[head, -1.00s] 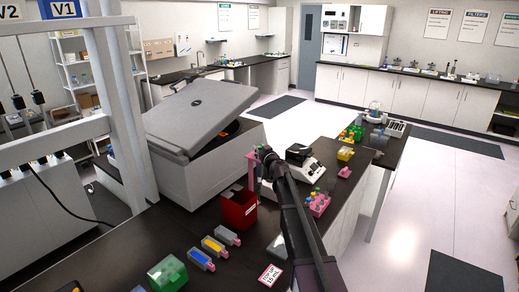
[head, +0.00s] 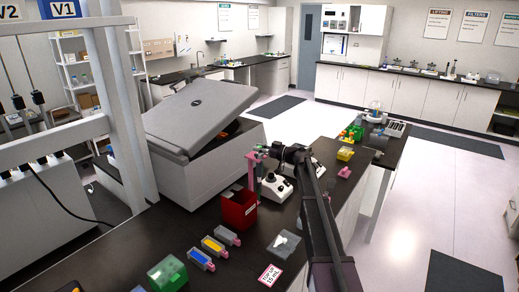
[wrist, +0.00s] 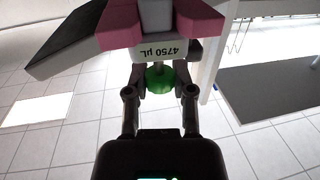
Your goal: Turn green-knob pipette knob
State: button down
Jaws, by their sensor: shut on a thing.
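The pipette (wrist: 160,25) fills the top of the wrist view, with pink and grey parts and a label reading "4750 µL" upside down. Its green knob (wrist: 159,79) sits between the two fingers of my gripper (wrist: 160,84), which is shut on it. In the head view the pink pipette (head: 253,168) stands upright behind the red box, and my gripper (head: 270,152) reaches it from the right. The knob is too small to make out clearly there.
A red box (head: 239,211) stands just in front of the pipette. A large grey machine with a raised lid (head: 200,112) is to the left. A white device (head: 276,187) stands close below my wrist. Colored cartridges (head: 214,246) lie on the dark bench.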

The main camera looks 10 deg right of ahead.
jog(key=shift+n+g+y, duration=0.9)
jog(key=shift+n+g, duration=0.3)
jog(key=shift+g, duration=0.5)
jog(key=shift+c, duration=2.1)
grip_release()
jog(key=shift+d, duration=0.15)
jog(key=v, duration=1.1)
jog(key=shift+d, duration=0.4)
jog(key=shift+s, duration=0.1)
